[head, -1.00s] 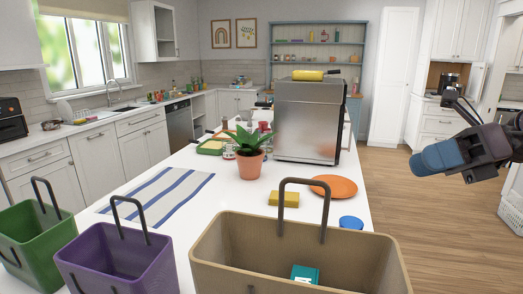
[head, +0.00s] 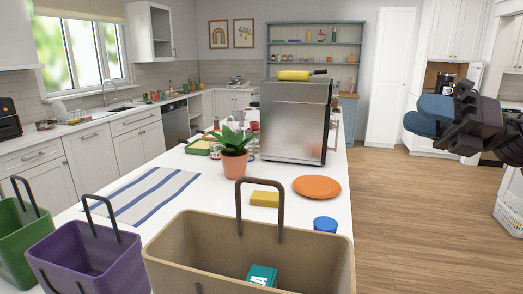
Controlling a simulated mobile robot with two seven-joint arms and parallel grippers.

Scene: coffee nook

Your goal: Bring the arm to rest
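My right gripper (head: 428,117) is raised at the right of the head view, over the wooden floor and clear of the counter. Its blue fingers point left and overlap each other from this angle, so any gap between them is hidden. I see nothing hanging from it. My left gripper is not in view.
The white island counter (head: 185,225) holds a tan basket (head: 300,235), a purple basket (head: 100,250), a green basket (head: 15,240), a potted plant (head: 234,155), an orange plate (head: 317,186), a yellow sponge (head: 264,199) and a metal oven (head: 293,120). A teal box (head: 262,275) lies in the tan basket.

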